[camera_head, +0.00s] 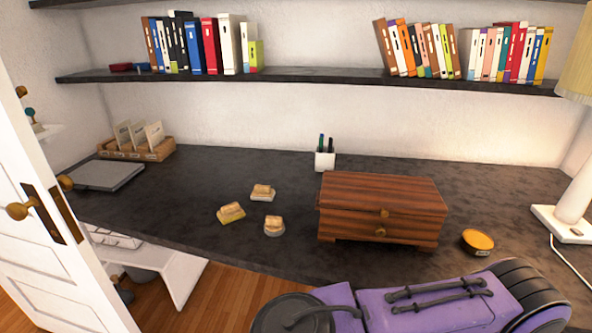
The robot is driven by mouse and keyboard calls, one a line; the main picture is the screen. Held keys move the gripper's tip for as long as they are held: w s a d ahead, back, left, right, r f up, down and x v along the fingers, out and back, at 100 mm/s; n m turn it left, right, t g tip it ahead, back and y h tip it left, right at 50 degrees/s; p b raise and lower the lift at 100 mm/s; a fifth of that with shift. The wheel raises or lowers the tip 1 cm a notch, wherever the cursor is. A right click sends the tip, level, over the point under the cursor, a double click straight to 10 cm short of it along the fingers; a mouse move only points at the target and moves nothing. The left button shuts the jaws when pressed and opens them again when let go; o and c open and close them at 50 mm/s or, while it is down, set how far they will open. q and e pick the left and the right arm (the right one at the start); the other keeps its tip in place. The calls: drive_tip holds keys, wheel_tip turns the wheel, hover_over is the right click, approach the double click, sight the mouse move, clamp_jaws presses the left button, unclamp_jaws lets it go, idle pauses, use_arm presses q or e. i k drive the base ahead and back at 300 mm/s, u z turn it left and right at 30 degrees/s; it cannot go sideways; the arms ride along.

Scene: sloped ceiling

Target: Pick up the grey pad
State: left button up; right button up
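A flat, dark grey rectangular slab (108,175), which may be the grey pad or a closed laptop, lies on the desk at the far left. Three small tan-topped blocks lie loose near the middle of the desk. One has a greyish base (273,230), one a yellowish base (231,212) and one a pale base (263,192). I cannot tell for sure which thing is the grey pad. Nothing is touching the slab or the three blocks. Neither of my grippers is in view.
A wooden box (382,195) stands right of the blocks, with a pen cup (325,157) behind it. A card rack (140,150) stands behind the slab. A yellow round tin (478,241) and lamp (575,205) are at right. An open door (50,230) flanks the left.

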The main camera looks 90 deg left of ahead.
sight(274, 226)
drive_tip(key=k, duration=1)
drive_tip(key=u, duration=0.2)
